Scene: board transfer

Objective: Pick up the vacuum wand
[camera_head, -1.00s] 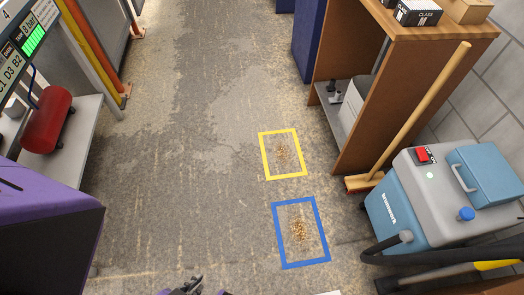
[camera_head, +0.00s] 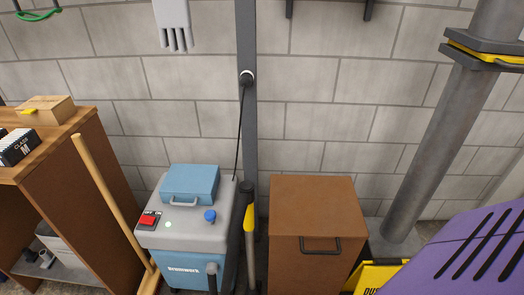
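The vacuum wand (camera_head: 250,219) stands upright just right of the vacuum unit, with a black top, a yellow section and a grey tube below. The vacuum unit (camera_head: 184,235) has a grey top, a blue body, a red switch, a green light and a blue knob. A dark hose end (camera_head: 212,279) rises at its front. A black cord runs from behind it up to a wall socket. Neither of my grippers is in view.
A brown cabinet (camera_head: 312,252) stands close right of the wand. A wooden-handled broom (camera_head: 105,195) leans between the vacuum unit and a wooden shelf (camera_head: 72,203) at left. A grey column (camera_head: 432,150) and a yellow sign (camera_head: 374,277) stand at right. A block wall closes the back.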

